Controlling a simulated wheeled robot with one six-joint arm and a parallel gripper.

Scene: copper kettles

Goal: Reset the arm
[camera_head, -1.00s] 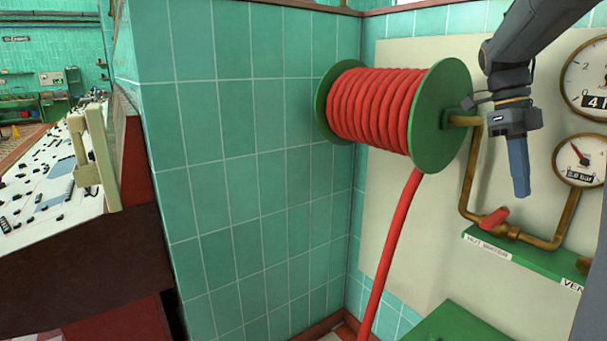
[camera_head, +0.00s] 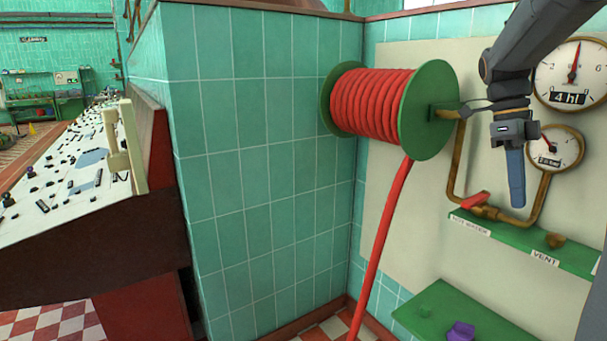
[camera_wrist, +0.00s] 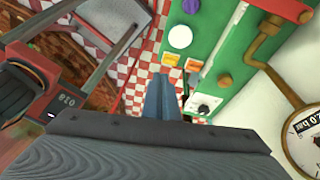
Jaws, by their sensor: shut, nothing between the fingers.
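My gripper (camera_head: 516,178) hangs pointing down at the right of the head view, in front of the cream wall panel. Its blue fingers are together, with nothing between them. In the wrist view the closed fingers (camera_wrist: 161,97) point toward the red and white checked floor. A green panel with knobs and small labels lies just right of them in that view.
A red hose reel (camera_head: 378,102) with green discs is left of my arm. Gauges (camera_head: 572,72), brass pipes (camera_head: 452,165) and a green shelf (camera_head: 520,240) with a red valve handle (camera_head: 474,200) are close by. A control desk (camera_head: 70,170) stands at the left.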

